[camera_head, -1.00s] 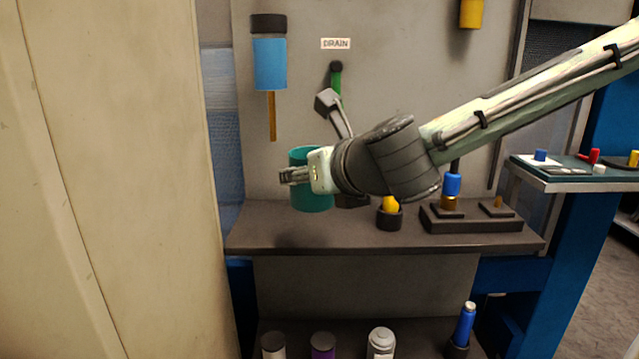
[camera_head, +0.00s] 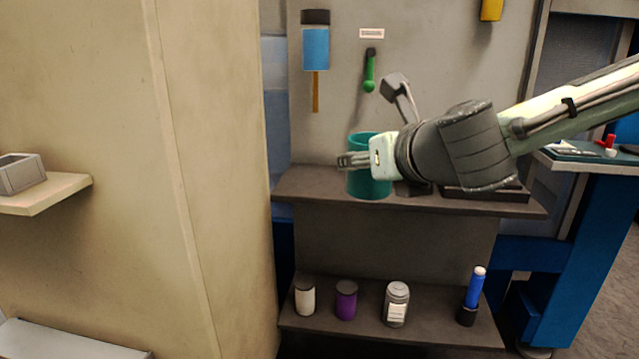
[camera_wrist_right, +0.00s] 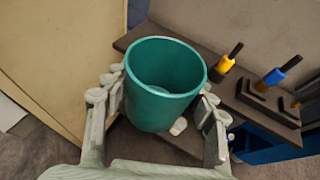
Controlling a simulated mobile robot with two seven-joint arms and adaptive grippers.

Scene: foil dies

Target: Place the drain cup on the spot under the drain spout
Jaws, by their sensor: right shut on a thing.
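The teal drain cup (camera_head: 368,184) is upright and open at the top. It appears empty in the right wrist view (camera_wrist_right: 165,105). My right gripper (camera_head: 356,161) is shut on it, with one finger on each side of the cup in the right wrist view. In the head view the cup overlaps the bench shelf (camera_head: 310,187); whether its base touches the shelf cannot be told. The spot below is hidden. My left gripper is not in view.
A grey lever-like part (camera_head: 395,86) stands right of the spout. White (camera_head: 305,298), purple (camera_head: 346,301) and grey (camera_head: 397,304) containers stand on the lower shelf. A beige wall (camera_head: 200,150) borders the bench's left.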

